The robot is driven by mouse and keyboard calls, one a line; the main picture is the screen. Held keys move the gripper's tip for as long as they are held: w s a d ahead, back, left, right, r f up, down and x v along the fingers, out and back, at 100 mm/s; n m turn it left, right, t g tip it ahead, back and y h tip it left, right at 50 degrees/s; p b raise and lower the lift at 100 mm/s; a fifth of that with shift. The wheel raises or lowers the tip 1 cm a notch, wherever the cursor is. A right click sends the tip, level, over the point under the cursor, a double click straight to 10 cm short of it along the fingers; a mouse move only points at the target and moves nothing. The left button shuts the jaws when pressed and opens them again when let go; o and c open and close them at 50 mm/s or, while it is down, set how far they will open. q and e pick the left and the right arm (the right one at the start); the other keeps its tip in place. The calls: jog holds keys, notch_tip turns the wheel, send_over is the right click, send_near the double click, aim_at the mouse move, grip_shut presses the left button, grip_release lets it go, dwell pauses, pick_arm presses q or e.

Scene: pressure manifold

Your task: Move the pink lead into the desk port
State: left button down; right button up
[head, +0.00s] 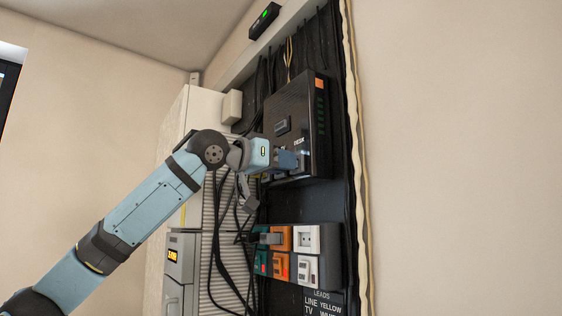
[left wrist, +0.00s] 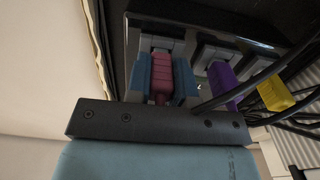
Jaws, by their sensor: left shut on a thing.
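My left gripper (head: 290,160) reaches the lower part of a black wall-mounted box (head: 290,105). In the left wrist view its two blue fingers (left wrist: 161,80) are shut on the pink lead's plug (left wrist: 162,70). The plug's far end is at a grey port housing (left wrist: 155,43) on the box. I cannot tell how deep it sits in the port. The pink plug is hidden by the gripper in the head view. A small white label (head: 299,141) is on the box by the fingers, too small to read surely. My right gripper is not in view.
A purple plug (left wrist: 222,82) and a yellow plug (left wrist: 274,93) are beside the gripper, with black cables (left wrist: 240,97) close by. Below the box are green, orange (head: 279,238) and white sockets (head: 306,239). More black cables (head: 222,230) hang at the left.

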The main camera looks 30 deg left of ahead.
pick_arm(q)
jog(key=c, duration=0.9)
grip_release()
jog(key=shift+s+a, duration=0.15)
jog(key=shift+s, duration=0.15)
jog(key=b+v, duration=0.2)
jog(key=v, duration=1.1)
jog(key=shift+s+a, duration=0.1)
jog(key=shift+s, duration=0.05)
